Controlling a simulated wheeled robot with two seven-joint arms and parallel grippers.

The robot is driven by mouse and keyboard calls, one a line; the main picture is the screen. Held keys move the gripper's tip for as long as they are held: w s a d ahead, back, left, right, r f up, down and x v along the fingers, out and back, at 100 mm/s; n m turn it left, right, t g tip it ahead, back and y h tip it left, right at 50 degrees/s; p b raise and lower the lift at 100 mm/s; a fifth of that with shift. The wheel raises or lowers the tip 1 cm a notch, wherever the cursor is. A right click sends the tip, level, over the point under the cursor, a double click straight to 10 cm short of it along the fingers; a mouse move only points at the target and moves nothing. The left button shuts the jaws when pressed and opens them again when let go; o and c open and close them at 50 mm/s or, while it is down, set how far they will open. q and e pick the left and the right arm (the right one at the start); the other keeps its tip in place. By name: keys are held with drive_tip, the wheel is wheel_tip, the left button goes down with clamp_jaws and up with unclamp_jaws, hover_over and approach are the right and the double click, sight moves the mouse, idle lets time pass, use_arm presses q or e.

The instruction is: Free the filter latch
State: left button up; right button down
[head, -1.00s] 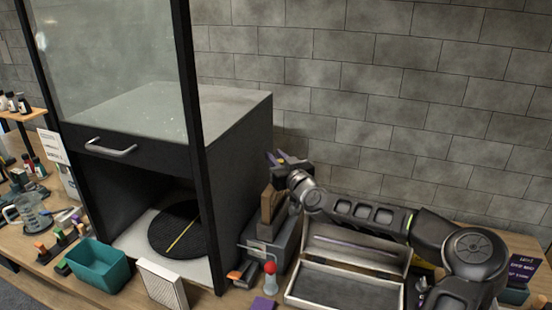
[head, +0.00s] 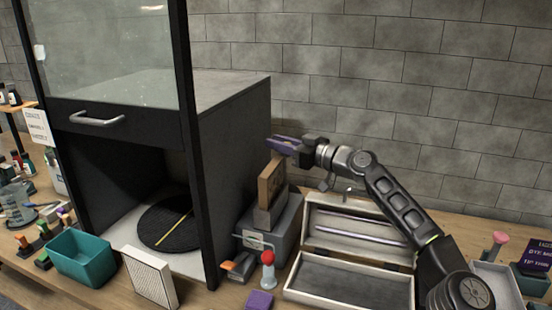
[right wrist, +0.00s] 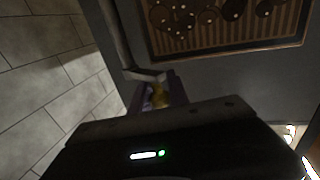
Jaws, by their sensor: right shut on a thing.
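A brown framed filter (head: 271,183) stands upright in the grey housing (head: 283,222) beside the dark cabinet. In the right wrist view, its pleated, spotted face (right wrist: 225,22) shows at the top. My right gripper (head: 281,145), with purple fingers, is above the filter's top edge. In the right wrist view, the fingers (right wrist: 158,93) are shut on a small yellow piece (right wrist: 160,95), which appears to be the filter latch. A grey bracket (right wrist: 146,75) is close beside it. The fingers hide part of the yellow piece. My left gripper is not in view.
An open grey case (head: 345,284) lies right of the housing. A red-knobbed stick (head: 267,257), a purple block (head: 260,300), a white pleated panel (head: 149,278) and a teal bin (head: 82,258) stand in front. The cabinet (head: 236,160) bounds the left side; the wall is behind.

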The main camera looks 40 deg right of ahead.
drive_tip(key=shift+s+d+r+n+g+y+p, duration=0.1)
drive_tip(key=shift+s+n+g+y+p, duration=0.05)
drive_tip(key=shift+n+g+y+p, duration=0.75)
drive_tip(key=shift+s+d+n+g+y+p, duration=0.2)
drive_tip(key=shift+n+g+y+p, duration=0.15)
drive_tip(key=shift+n+y+p, duration=0.6)
drive_tip(key=shift+s+d+r+n+g+y+p, duration=0.15)
drive_tip(key=shift+n+g+y+p, duration=0.45)
drive_tip(key=shift+y+p, duration=0.65)
drive_tip(key=shift+a+f, duration=0.1)
drive_tip(key=shift+f, duration=0.05)
drive_tip(key=c, duration=1.3)
unclamp_jaws()
drive_tip(key=shift+f, duration=0.1)
